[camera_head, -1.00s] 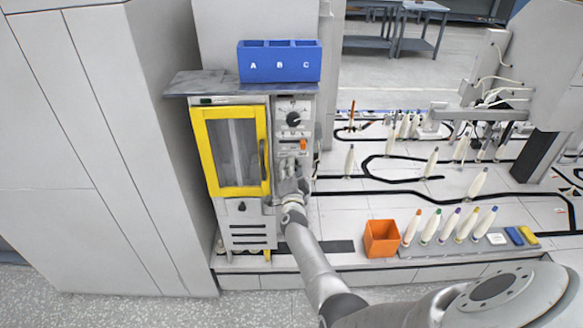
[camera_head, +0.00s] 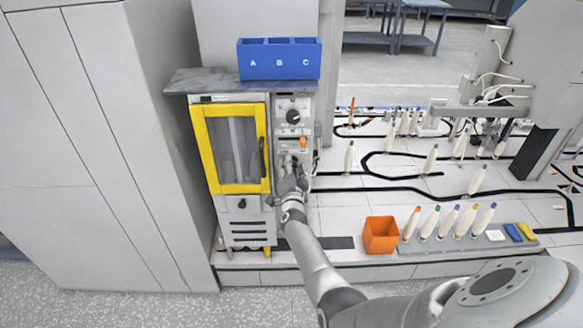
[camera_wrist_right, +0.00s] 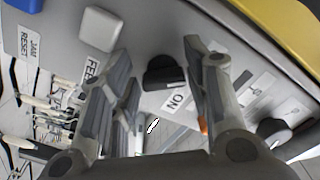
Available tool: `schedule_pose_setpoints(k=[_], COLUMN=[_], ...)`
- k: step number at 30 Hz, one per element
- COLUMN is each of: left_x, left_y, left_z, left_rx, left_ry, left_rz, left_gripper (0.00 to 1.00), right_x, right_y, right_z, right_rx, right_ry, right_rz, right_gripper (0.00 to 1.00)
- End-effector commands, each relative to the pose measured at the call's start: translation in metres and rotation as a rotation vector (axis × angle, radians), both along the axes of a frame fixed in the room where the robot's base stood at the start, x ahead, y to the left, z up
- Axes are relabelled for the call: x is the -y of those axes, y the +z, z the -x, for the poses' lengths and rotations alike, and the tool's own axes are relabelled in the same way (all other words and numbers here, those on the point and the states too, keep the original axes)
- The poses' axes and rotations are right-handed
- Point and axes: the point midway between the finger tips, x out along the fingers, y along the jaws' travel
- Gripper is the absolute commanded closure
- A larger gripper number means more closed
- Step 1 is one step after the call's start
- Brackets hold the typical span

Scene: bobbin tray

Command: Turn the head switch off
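The machine's narrow control panel (camera_head: 281,133) is right of the yellow-framed door. In the right wrist view, a black rotary switch (camera_wrist_right: 163,72) sits on the grey panel beside an "ON" label (camera_wrist_right: 177,98). I cannot read a "head" label on it. My right gripper (camera_head: 290,161) is in front of the lower panel and hides part of it. In the wrist view my right gripper (camera_wrist_right: 157,52) is open, one finger on each side of the black switch. I cannot tell whether either finger touches it. My left gripper is not in view.
A second black knob (camera_wrist_right: 273,131) and a white button (camera_wrist_right: 100,28) flank the switch. The yellow-framed door (camera_head: 233,188) is just left of the panel. A blue A-B-C bin (camera_head: 280,73) stands on top. An orange box (camera_head: 381,236) and several bobbins stand to the right.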

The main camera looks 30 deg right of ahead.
Motion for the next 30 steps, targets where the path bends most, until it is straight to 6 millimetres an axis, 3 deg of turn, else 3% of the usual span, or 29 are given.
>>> schedule_pose_setpoints(k=[16,30], left_x=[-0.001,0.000], left_y=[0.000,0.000], left_z=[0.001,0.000], left_rx=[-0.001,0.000], left_ry=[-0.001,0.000], left_rz=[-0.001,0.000], left_gripper=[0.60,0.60], right_x=[-0.004,-0.031], right_y=[0.001,0.000], right_z=[0.005,0.050], right_rx=[0.004,0.003], right_ry=[0.001,-0.001], right_rz=[-0.003,-0.003], right_gripper=[0.43,0.43])
